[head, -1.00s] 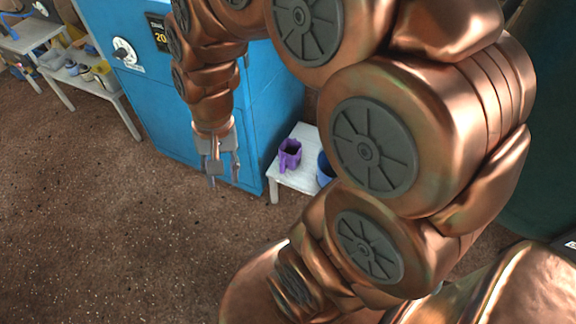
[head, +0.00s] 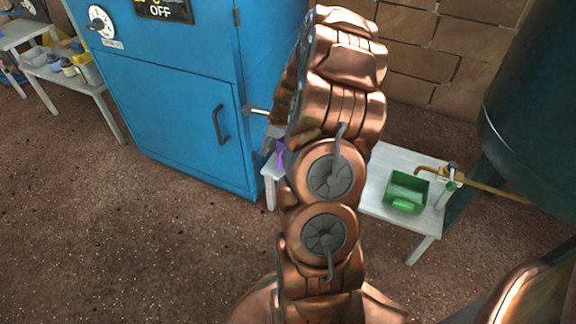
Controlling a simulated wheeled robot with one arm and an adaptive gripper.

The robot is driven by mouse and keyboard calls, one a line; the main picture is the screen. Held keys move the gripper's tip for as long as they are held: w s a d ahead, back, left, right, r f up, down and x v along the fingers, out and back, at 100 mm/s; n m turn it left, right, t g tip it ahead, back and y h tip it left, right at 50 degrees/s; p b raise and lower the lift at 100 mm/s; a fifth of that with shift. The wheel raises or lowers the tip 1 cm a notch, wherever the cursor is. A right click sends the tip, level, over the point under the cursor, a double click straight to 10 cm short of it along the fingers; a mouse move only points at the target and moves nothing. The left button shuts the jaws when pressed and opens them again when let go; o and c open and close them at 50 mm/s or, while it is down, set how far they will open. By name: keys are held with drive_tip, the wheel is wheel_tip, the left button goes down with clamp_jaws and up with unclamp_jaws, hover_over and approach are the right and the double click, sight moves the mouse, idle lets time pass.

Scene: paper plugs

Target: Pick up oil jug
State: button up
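A purple jug (head: 280,154) stands at the left end of the low white table (head: 388,216). Only a sliver of it shows, as my arm covers the rest. I cannot tell from this view whether it is the oil jug. My gripper (head: 268,142) is partly visible at the left edge of my arm, close to the purple jug. Its fingers are mostly hidden, so I cannot see whether it is open or whether it touches the jug.
A green container (head: 405,192) sits on the table's right part, near a brass tap (head: 440,175) from a dark green tank (head: 535,120). A blue cabinet (head: 180,130) stands left of the table. Shelves with containers (head: 75,85) are far left. The floor in front is clear.

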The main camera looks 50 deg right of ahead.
drive_tip(key=shift+w+d+f+m+h+b, duration=0.15)
drive_tip(key=shift+d+f+m+b, duration=0.8)
drive_tip(key=shift+f, duration=1.75)
drive_tip(key=shift+w+d+f+m+h+b, duration=0.2)
drive_tip(key=shift+d+f+m+b, duration=0.25)
drive_tip(key=shift+d+f+b, duration=1.6)
drive_tip(key=shift+w+d+f+m+h+b, duration=0.15)
drive_tip(key=shift+d+f+m+b, duration=0.4)
drive_tip(key=shift+f, duration=2.8)
drive_tip(key=shift+r, duration=0.1)
clamp_jaws()
